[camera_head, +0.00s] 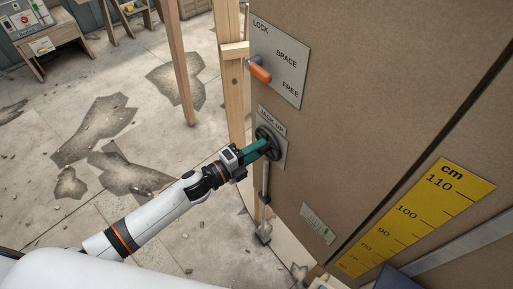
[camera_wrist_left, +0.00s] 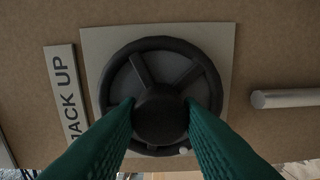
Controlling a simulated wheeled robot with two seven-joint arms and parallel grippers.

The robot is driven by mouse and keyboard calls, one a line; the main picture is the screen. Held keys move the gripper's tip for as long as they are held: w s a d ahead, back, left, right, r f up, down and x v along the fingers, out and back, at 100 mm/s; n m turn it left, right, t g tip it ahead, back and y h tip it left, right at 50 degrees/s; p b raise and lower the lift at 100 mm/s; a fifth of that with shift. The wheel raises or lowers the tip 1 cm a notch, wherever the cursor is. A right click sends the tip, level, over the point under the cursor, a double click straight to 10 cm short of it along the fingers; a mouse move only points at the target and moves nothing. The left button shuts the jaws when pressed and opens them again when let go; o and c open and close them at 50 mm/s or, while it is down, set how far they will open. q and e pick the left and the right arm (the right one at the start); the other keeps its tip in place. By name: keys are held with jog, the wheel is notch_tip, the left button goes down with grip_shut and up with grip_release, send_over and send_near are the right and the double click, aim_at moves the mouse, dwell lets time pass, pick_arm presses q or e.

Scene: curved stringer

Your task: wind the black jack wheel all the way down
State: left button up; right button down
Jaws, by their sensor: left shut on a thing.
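The black jack wheel (camera_head: 268,142) is mounted on a grey plate beside a "JACK UP" label on the brown panel. In the left wrist view the wheel (camera_wrist_left: 195,62) faces me, with spokes and a round black hub. My left gripper (camera_head: 261,147) reaches it from the left, and its green fingers (camera_wrist_left: 160,122) are shut on the hub, one on each side. The gripper hides part of the wheel in the head view. My right gripper is not in view.
An orange lever (camera_head: 259,71) on a LOCK, BRACE, FREE plate (camera_head: 285,55) sits above the wheel. A metal jack rod (camera_head: 265,185) runs down below it. A yellow cm scale (camera_head: 420,215) is at the right. Wooden posts (camera_head: 178,65) stand behind; cracked floor lies left.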

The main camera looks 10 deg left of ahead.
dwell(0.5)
pick_arm(q)
jog(key=o, duration=1)
jog(key=shift+b+v, duration=0.95)
jog(key=shift+v, duration=5.1)
jog(key=shift+a+f, duration=0.1)
